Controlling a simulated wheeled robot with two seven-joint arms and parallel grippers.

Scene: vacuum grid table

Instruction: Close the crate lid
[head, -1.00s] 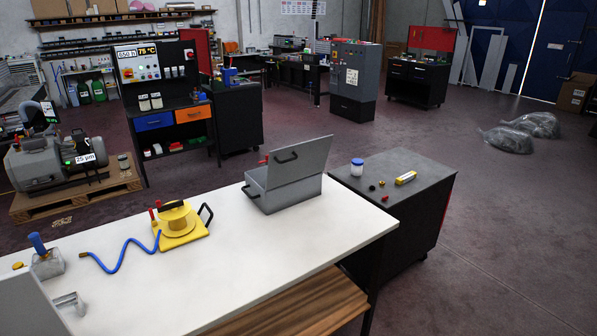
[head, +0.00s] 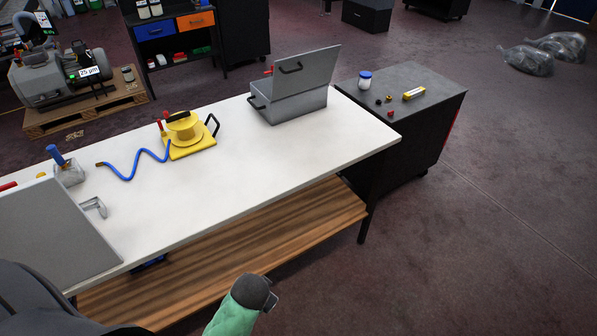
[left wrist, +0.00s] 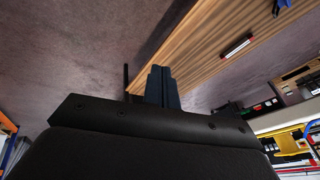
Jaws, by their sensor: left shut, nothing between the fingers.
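The grey crate (head: 298,107) sits at the far right end of the white table. Its lid (head: 318,72) stands open, tilted up and back, with a dark handle on its face. Another dark handle is on the crate's left end. My left gripper (left wrist: 161,88) shows in the left wrist view with its fingers together and empty, near the wooden lower shelf and well away from the crate. A green and dark part of my own arm shows at the bottom of the head view. My right gripper is not in view.
A yellow vacuum device (head: 184,137) with a blue hose (head: 133,172) lies on the white table (head: 230,170). A grey panel (head: 55,235) stands at the near left. A dark cabinet (head: 425,115) with small items stands beyond the crate. The tabletop before the crate is clear.

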